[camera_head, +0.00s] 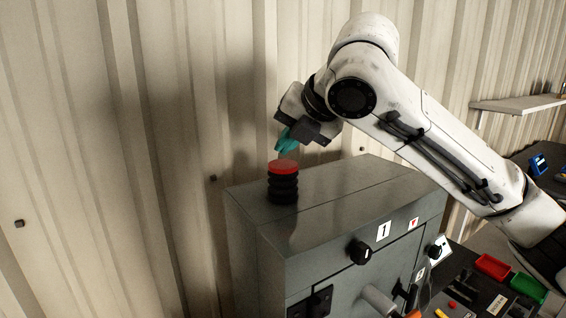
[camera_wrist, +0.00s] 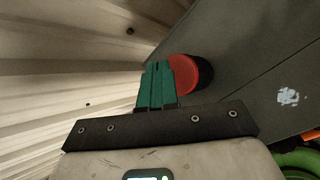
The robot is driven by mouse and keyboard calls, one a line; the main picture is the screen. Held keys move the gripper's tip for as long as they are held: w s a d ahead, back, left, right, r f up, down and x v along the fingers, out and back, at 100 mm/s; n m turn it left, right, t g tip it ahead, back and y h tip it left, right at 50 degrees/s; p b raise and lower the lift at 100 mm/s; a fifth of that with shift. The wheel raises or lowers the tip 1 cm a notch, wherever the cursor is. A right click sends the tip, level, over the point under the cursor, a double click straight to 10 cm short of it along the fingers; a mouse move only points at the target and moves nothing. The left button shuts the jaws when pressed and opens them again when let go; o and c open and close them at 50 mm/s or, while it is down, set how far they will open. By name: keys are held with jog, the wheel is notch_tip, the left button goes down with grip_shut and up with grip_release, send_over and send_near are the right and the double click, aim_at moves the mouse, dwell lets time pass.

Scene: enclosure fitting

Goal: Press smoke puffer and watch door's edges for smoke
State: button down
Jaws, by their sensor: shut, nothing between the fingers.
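The smoke puffer (camera_head: 283,184) is a black ribbed bellows with a red top, upright on top of the grey enclosure (camera_head: 330,200). Its red cap also shows in the wrist view (camera_wrist: 193,74), partly behind the fingers. My gripper (camera_head: 287,146) has teal fingers, shut and empty, pointing down just above the red cap; the wrist view shows the fingers (camera_wrist: 157,82) pressed together. In the head view a small gap shows between fingertips and cap. The enclosure's door (camera_head: 350,285) is on its front, with a black knob (camera_head: 361,252); its lower part is cut off. I see no clear smoke at its visible edges.
A dark bench (camera_head: 470,296) at the lower right holds a red bin (camera_head: 492,266), a green bin (camera_head: 528,287) and small tools. A corrugated wall (camera_head: 100,150) stands close behind the enclosure. A shelf (camera_head: 520,102) hangs at the right.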

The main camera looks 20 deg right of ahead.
aim_at(287, 165)
jog(key=shift+r+p, duration=2.05)
jog(key=shift+r, duration=0.45)
jog(key=shift+f, duration=0.1)
dwell(0.3)
